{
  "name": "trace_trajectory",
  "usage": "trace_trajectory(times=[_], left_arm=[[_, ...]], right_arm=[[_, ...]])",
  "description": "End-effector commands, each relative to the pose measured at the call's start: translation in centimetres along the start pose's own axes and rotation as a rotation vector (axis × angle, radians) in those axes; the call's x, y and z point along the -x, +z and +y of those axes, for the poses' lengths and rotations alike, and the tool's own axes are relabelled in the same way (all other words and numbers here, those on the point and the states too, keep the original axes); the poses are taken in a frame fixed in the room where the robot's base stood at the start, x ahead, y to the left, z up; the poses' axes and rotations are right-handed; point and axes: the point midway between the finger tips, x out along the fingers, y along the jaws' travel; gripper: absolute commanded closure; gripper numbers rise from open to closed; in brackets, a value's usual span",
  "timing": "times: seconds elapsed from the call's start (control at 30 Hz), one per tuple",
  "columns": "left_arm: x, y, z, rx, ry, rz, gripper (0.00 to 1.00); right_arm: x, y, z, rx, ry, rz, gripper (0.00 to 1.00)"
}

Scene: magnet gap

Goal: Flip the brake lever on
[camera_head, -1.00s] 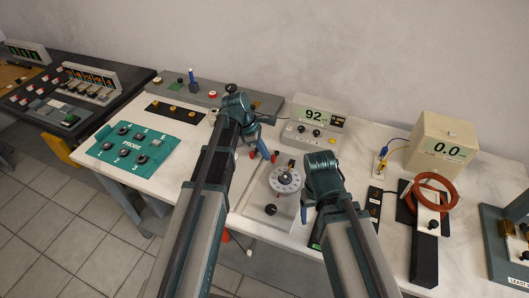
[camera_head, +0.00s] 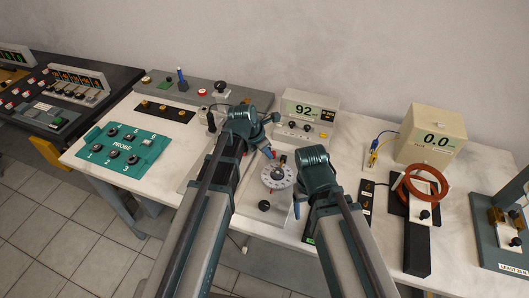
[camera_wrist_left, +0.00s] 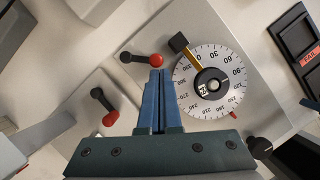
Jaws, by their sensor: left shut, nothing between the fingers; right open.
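In the left wrist view, a short black lever with a red ball end (camera_wrist_left: 156,60) lies beside the white degree dial (camera_wrist_left: 210,82). A second black lever with a red ball (camera_wrist_left: 110,118) is on a neighbouring pale box. No label shows which one is the brake lever. My left gripper (camera_wrist_left: 160,72) is shut and empty, its blue fingertips right at the first red ball; I cannot tell if they touch.
A meter reading 92 (camera_head: 308,113) stands behind the dial. The teal probe panel (camera_head: 121,148) is at left. A beige meter reading 0.0 (camera_head: 432,135) and an orange coil (camera_head: 424,184) are at right.

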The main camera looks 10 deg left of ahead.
Motion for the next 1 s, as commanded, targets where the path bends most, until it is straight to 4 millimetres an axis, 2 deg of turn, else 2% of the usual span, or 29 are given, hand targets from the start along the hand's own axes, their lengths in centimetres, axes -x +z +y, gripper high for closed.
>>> trace_trajectory(times=[0.83, 1.0], left_arm=[[-0.1, 0.4, -0.3, -0.003, -0.002, 0.0, 1.0], [1.0, 0.4, -0.2, -0.003, -0.002, 0.0, 1.0]], right_arm=[[0.0, 0.0, 0.0, 0.0, 0.0, 0.0, 0.26], [1.1, 0.1, 0.1, 0.0, 0.0, 0.0, 0.26]])
